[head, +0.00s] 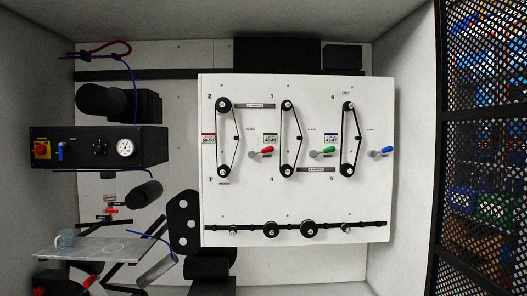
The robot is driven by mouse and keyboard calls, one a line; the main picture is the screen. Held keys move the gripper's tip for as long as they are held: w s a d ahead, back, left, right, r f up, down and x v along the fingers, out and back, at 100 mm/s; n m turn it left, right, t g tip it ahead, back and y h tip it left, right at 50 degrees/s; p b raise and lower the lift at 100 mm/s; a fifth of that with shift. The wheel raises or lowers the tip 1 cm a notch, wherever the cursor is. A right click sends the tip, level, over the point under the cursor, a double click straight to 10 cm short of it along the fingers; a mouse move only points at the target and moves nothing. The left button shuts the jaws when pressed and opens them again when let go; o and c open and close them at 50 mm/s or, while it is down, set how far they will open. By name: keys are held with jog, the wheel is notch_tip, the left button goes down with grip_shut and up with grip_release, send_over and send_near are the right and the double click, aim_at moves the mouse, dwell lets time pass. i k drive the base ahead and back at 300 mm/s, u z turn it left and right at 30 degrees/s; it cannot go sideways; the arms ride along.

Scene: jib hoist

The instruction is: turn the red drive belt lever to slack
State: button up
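The red lever (267,151) is on the white panel, between the left and middle belts. Its red handle points right and slightly up from a grey pivot at its left end. Small print sits above it and beside its handle, too small to read surely. The left drive belt (236,137) runs around an upper and a lower black pulley, with a small black roller at its right side.
A green lever (328,150) and a blue lever (387,150) stand to the right, beside the other belts. A black bar (350,224) with knobs crosses the panel's bottom. A black control box (95,147) is at left; mesh (487,130) is at right.

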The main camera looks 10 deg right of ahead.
aim_at(251, 154)
jog(key=i, duration=1.65)
jog(key=u, duration=0.25)
